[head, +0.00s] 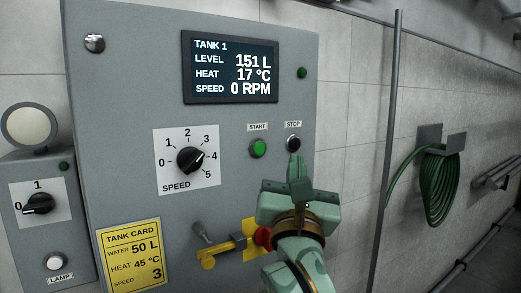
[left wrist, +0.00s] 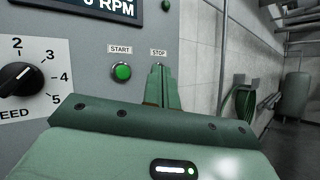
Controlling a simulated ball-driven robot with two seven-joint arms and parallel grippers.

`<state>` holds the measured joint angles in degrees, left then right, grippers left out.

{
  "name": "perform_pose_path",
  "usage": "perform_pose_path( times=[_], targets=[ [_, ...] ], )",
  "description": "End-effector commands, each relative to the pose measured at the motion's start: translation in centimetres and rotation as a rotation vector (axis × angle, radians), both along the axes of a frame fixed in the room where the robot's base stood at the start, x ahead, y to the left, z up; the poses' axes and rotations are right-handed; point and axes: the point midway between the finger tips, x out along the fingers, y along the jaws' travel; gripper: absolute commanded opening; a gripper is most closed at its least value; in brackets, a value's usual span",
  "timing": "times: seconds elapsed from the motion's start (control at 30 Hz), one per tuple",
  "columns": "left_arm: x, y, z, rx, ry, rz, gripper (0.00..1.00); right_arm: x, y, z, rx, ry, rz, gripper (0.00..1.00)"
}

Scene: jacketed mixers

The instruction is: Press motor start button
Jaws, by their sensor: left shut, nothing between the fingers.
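The green start button (head: 258,148) sits on the grey control panel (head: 120,100) under a START label. It also shows in the left wrist view (left wrist: 122,72). The black stop button (head: 293,143) is to its right. My left gripper (head: 295,160) is shut and empty, its fingertips just below the stop button in the head view. In the left wrist view the fingers (left wrist: 160,72) cover the stop button and lie right of the start button. I cannot tell whether they touch the panel. The display (head: 232,68) reads 151 L, 17 °C and 0 RPM. My right gripper is not in view.
The speed knob (head: 191,160) is left of the start button. A yellow-handled valve (head: 208,259) and a red knob (head: 263,238) are below, partly behind my arm. A yellow tank card (head: 132,258) is at lower left. A green hose (head: 440,185) hangs on the right wall.

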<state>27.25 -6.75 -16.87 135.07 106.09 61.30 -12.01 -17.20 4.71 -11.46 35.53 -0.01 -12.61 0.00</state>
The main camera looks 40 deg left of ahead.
Motion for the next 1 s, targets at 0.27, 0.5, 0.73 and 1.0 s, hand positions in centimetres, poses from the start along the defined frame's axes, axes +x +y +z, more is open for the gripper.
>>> perform_pose_path(
  times=[0.27,0.5,0.73,1.0],
  targets=[
    [1.2,2.8,0.0,0.002,0.000,0.003,0.00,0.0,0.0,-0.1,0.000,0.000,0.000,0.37],
    [2.4,5.9,0.0,0.004,0.000,0.004,0.00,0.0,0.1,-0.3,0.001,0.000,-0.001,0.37],
    [3.1,7.6,0.0,0.003,-0.001,0.002,0.00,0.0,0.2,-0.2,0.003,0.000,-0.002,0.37],
    [3.3,7.9,0.0,0.001,-0.001,0.001,0.00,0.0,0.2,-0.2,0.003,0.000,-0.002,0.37]
  ],
)
